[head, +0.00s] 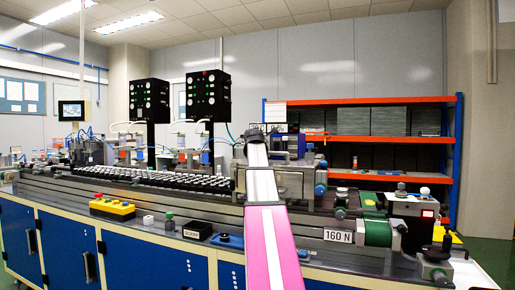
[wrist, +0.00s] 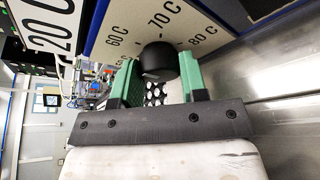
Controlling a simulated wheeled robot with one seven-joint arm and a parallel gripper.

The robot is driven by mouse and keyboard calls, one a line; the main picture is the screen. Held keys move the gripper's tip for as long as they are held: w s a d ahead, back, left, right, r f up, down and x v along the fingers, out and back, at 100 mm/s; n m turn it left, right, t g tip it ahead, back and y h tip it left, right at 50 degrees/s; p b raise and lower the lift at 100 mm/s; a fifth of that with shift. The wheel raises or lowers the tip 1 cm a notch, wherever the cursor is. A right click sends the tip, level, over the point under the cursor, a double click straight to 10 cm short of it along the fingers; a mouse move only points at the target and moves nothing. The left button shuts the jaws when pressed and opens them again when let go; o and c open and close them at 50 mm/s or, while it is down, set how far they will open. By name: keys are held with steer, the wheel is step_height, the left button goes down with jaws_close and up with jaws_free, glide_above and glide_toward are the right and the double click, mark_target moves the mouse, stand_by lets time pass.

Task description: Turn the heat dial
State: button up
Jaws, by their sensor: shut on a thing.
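The heat dial (wrist: 158,64) is a round black knob on a pale panel (wrist: 110,25) in the wrist view. Marks reading 50 C, 60 C, 70 C and 80 C fan around it, with 70 C straight above. My gripper (wrist: 158,58) has its two green fingers on either side of the knob, shut on it. I cannot make out a pointer on the knob, so its setting is unclear. In the head view my arm reaches to a grey metal box on the bench; the fingers and dial are hidden there.
A larger 120 C sign (wrist: 62,30) is close on the left in the wrist view. In the head view, rows of black-and-white parts (head: 170,180) fill the bench left of my arm. A yellow button box (head: 112,207) and a 160 N press (head: 378,232) flank it.

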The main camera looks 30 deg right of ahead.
stand_by(0.5)
steer(key=o, duration=0.9)
steer(key=shift+r, duration=0.35)
steer(key=a+r, duration=0.3)
steer(key=a, duration=0.1)
steer(key=a+r, duration=0.3)
steer(key=s+a+r, duration=0.1)
steer(key=a+r, duration=0.3)
steer(key=shift+a+r, duration=0.1)
steer(key=shift+a, duration=0.25)
